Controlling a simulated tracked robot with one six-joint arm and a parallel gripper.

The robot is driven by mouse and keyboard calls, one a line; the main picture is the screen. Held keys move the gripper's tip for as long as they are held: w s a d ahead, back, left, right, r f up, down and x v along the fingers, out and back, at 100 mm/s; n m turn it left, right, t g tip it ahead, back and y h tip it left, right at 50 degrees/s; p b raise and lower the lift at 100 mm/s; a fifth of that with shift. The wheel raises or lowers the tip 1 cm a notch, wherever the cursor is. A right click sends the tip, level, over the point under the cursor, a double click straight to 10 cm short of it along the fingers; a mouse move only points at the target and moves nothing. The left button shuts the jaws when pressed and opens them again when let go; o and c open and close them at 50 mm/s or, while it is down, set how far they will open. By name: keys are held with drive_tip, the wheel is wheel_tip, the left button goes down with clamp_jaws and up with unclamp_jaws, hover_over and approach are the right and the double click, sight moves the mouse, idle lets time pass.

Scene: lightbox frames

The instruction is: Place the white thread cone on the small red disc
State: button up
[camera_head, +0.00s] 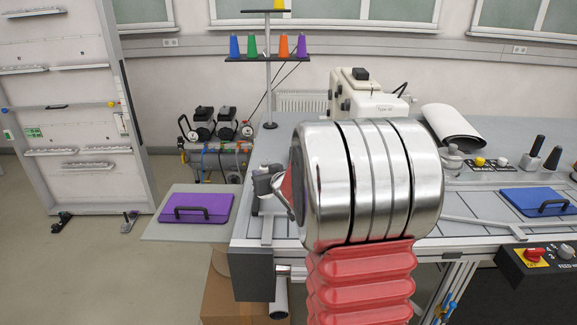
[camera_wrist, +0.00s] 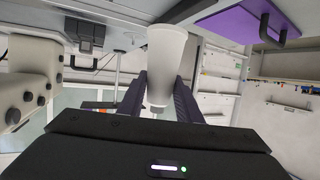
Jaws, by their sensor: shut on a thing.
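The white thread cone (camera_wrist: 166,50) is between the two dark fingers of my gripper (camera_wrist: 160,92) in the wrist view. The fingers are shut on it, one on each side, and its wide end points to the top of the picture. In the head view my chrome and red arm covers the middle of the scene, and I cannot make out the cone there. I cannot make out the small red disc in either view; it may be hidden behind my arm.
A grey worktable (camera_head: 480,205) spans the right, with a sewing machine (camera_head: 365,100) behind my arm. A thread stand (camera_head: 268,60) with several coloured cones rises at the back. A purple case (camera_head: 198,208) lies on a side shelf; a blue case (camera_head: 535,201) lies at right.

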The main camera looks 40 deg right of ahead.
drive_tip(key=s+a+f+n+y, duration=0.1)
drive_tip(key=a+f, duration=0.2)
drive_tip(key=a, duration=0.7)
drive_tip(key=a+f+n+y, duration=0.1)
drive_tip(key=a+f, duration=0.2)
drive_tip(key=a, duration=0.8)
drive_tip(key=s+a+f+n+y, duration=0.1)
drive_tip(key=a+f, duration=0.2)
drive_tip(key=a, duration=0.7)
drive_tip(key=shift+s+a+t+y, duration=0.2)
drive_tip(key=shift+s+t+y, duration=0.1)
drive_tip(key=shift+y, duration=0.1)
drive_tip(key=shift+f, duration=0.1)
